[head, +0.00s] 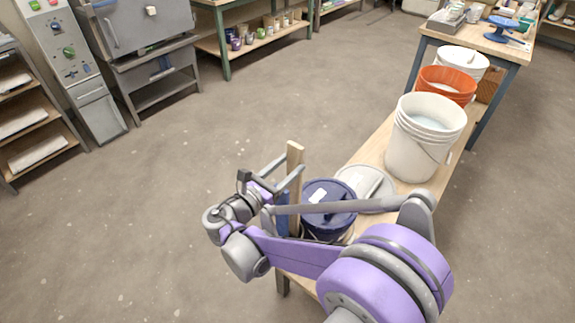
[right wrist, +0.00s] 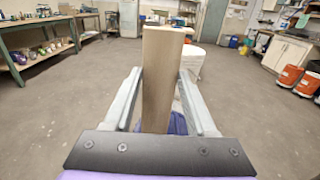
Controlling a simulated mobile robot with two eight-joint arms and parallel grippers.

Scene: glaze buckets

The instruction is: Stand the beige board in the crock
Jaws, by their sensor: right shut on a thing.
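My right gripper (head: 293,164) is shut on the beige board (head: 295,152), which stands upright between the fingers. In the right wrist view the board (right wrist: 162,75) rises between the two grey fingers (right wrist: 160,95). A dark blue bucket (head: 342,222) stands on the near end of the bench, just right of the board in the head view. A blue patch (head: 283,215) shows by the board's lower part, partly behind my arm. The board's lower end is hidden, so I cannot tell whether it is inside anything. I cannot tell for sure which vessel is the crock. My left gripper is not in view.
On the wooden bench (head: 372,153) a grey-white lid (head: 371,182) lies beside the blue bucket. A white bucket (head: 410,150), an orange bucket (head: 459,84) and another white bucket (head: 466,60) stand beyond. The floor left of the bench is clear.

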